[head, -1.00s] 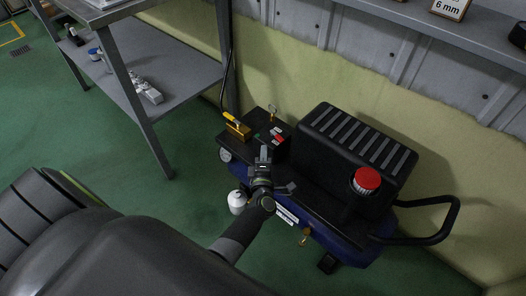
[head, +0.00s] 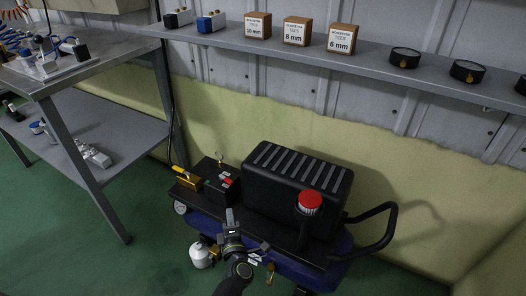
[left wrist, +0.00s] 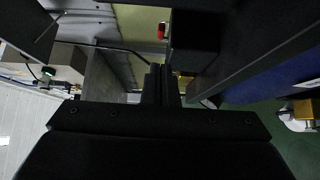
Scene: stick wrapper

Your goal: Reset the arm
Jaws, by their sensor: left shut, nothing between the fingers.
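My left gripper (head: 231,216) is in the lower middle of the head view, in front of the compressor. Its fingers are shut with nothing between them; they also show together in the left wrist view (left wrist: 162,72). The compressor (head: 297,181) has a black ribbed cover, a red cap (head: 310,202), a blue tank and a black handle (head: 376,228). The gripper hides part of its front; I cannot tell if they touch. My right gripper is not in view.
A grey metal table (head: 84,72) with a lower shelf (head: 118,141) stands at the left. A wall shelf (head: 370,66) holds boxes labelled 10, 8 and 6 mm and several round black gauges. A brass valve with a yellow lever (head: 185,179) sits at the compressor's left. Green floor is clear in front.

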